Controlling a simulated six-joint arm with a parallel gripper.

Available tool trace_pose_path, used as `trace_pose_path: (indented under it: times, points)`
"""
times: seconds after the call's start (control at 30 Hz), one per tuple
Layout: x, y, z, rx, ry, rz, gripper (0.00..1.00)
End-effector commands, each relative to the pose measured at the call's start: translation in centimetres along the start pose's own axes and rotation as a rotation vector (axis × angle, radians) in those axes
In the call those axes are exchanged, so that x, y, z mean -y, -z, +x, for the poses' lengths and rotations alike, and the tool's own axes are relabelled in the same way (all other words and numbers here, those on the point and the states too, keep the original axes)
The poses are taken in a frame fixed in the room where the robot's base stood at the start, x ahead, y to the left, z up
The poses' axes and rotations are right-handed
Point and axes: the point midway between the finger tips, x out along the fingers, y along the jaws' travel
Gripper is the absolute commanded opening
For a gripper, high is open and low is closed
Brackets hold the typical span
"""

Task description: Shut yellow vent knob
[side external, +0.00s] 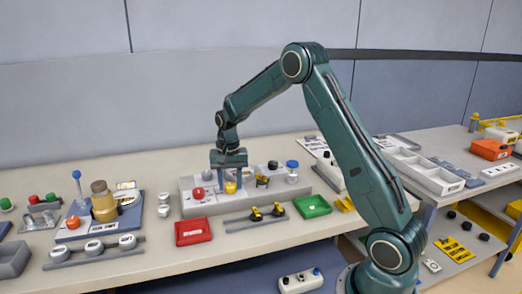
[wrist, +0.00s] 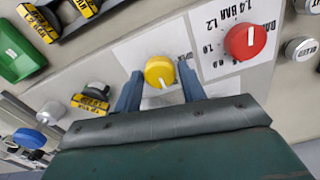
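The two blue fingers stand apart, one on each side of the knob, with a gap visible on both sides. In the side view my gripper (side external: 230,177) points straight down over the panel, and the yellow knob (side external: 231,188) shows at its fingertips. Whether the fingers touch the knob is not clear.
A red knob (wrist: 245,42) with a pressure scale sits close beside the yellow one. A black knob with a yellow tag (wrist: 92,97) and a blue cap (wrist: 50,112) are on the other side. Red (side external: 193,231) and green (side external: 312,207) blocks lie in front of the panel.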

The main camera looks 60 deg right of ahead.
Motion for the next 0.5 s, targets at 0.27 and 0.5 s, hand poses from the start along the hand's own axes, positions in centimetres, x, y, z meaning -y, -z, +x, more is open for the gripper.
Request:
trace_pose_path:
  times: [0.27,0.5]
  points:
    - [-0.02,-0.03,0.06,0.001,-0.001,-0.001,0.56]
    - [-0.02,-0.02,-0.33,0.001,-0.001,-0.001,0.56]
